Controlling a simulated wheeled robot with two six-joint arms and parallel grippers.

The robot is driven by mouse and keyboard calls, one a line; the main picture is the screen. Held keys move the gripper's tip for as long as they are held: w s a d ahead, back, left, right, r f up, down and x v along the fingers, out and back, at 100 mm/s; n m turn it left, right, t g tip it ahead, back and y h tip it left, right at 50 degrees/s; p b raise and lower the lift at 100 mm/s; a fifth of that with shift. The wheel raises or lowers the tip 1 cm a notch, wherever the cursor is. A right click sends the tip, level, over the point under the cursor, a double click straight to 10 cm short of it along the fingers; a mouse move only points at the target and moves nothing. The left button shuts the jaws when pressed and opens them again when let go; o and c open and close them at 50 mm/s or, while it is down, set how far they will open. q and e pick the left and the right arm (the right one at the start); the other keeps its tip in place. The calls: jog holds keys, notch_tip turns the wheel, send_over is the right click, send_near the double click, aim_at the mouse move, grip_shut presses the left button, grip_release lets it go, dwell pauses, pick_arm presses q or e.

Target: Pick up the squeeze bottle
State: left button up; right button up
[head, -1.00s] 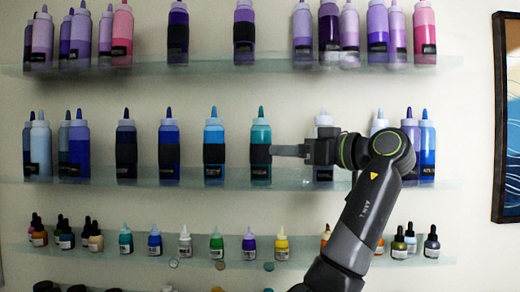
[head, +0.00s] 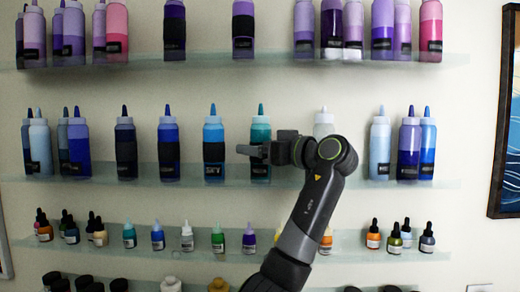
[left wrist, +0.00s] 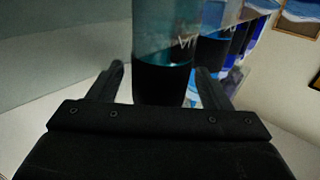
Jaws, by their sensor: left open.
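A teal squeeze bottle (head: 260,132) with a dark band and a pointed teal tip stands upright on the middle glass shelf. My left gripper (head: 248,152) is at its band in the head view, reaching in from the right. In the left wrist view the bottle (left wrist: 162,50) stands between the two spread fingers (left wrist: 160,82), with a gap on the right side. The gripper is open, and part of the band is hidden behind it in the head view. My right gripper is in neither view.
A bright blue bottle (head: 213,135) stands close to the left. A pale bottle (head: 323,124) is partly hidden behind my arm. The upper shelf (head: 210,59) holds purple and pink bottles; the lower shelf (head: 75,245) holds small dropper bottles. A framed picture (head: 506,150) hangs at right.

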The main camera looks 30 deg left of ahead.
aim_at(264, 119)
pick_arm(q)
jog(key=shift+d, duration=0.2)
jog(key=shift+c, duration=0.4)
jog(key=c, duration=1.1)
jog(key=shift+s+r+b, duration=0.15)
jog(key=shift+r+b, duration=0.05)
jog(key=shift+b, duration=0.6)
jog(key=r+b, duration=0.1)
jog(key=r, duration=0.1)
jog(key=r+b, duration=0.1)
jog(key=r, duration=0.1)
jog(key=r+b, duration=0.1)
jog(key=r, duration=0.1)
jog(key=shift+s+d+r, duration=0.15)
jog(key=shift+s+d, duration=0.1)
jog(key=shift+s, duration=0.05)
jog(key=s+d+b, duration=0.4)
jog(key=s+d, duration=0.1)
jog(key=s, duration=0.3)
jog(key=s+d+b, duration=0.4)
jog(key=s+d, duration=0.1)
jog(key=s, duration=0.3)
jog(key=shift+r, duration=0.15)
jog(key=shift+s+a, duration=0.1)
